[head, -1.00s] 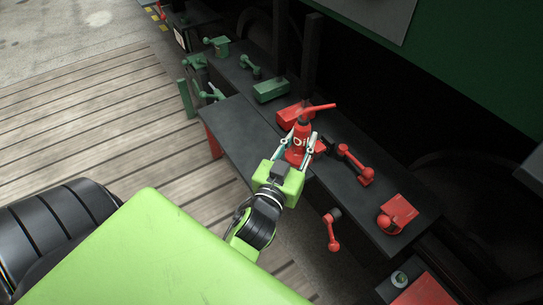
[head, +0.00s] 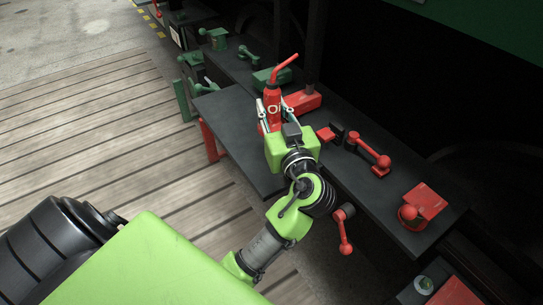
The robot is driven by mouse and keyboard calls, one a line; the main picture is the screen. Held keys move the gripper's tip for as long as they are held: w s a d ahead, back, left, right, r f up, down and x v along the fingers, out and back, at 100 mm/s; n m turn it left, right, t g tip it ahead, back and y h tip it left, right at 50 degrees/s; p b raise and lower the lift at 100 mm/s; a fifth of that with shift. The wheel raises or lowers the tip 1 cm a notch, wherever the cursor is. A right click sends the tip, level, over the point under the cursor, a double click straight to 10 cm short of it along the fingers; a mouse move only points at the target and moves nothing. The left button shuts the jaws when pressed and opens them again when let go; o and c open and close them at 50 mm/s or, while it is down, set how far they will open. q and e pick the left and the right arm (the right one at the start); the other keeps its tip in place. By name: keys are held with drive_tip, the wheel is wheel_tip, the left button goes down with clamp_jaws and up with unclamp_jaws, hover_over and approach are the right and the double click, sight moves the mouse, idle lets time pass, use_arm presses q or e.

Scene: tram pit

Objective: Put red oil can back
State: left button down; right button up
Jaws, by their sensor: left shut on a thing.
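The red oil can (head: 272,98) has a long bent spout and stands roughly upright in the head view. My left gripper (head: 273,112) is shut on it, one finger on each side of its body. The can is over the far part of the dark bench, in front of a red box. I cannot tell whether its base touches the bench, because the gripper hides it. My right gripper is not in view.
The dark bench (head: 236,143) is bare left of the can. A red box (head: 302,102), a red lever (head: 372,155) and a red vise-like piece (head: 414,214) are on its right part. Green tools and a green box (head: 268,77) are further back. Wooden planks lie left.

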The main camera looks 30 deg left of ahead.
sight(272, 126)
use_arm(q)
wheel_tip(272, 126, down, 6)
drive_tip(key=shift+r+b, duration=0.2)
drive_tip(key=shift+b, duration=0.2)
wheel_tip(272, 126, down, 4)
drive_tip(key=shift+r+b, duration=0.25)
drive_tip(key=shift+b, duration=0.15)
drive_tip(key=shift+f, duration=0.25)
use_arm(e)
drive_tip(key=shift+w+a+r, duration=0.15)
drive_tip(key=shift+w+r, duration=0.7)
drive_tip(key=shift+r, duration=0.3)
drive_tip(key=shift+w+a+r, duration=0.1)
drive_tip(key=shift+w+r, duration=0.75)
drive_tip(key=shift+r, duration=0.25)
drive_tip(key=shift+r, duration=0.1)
use_arm(q)
drive_tip(key=c, duration=1.7)
unclamp_jaws()
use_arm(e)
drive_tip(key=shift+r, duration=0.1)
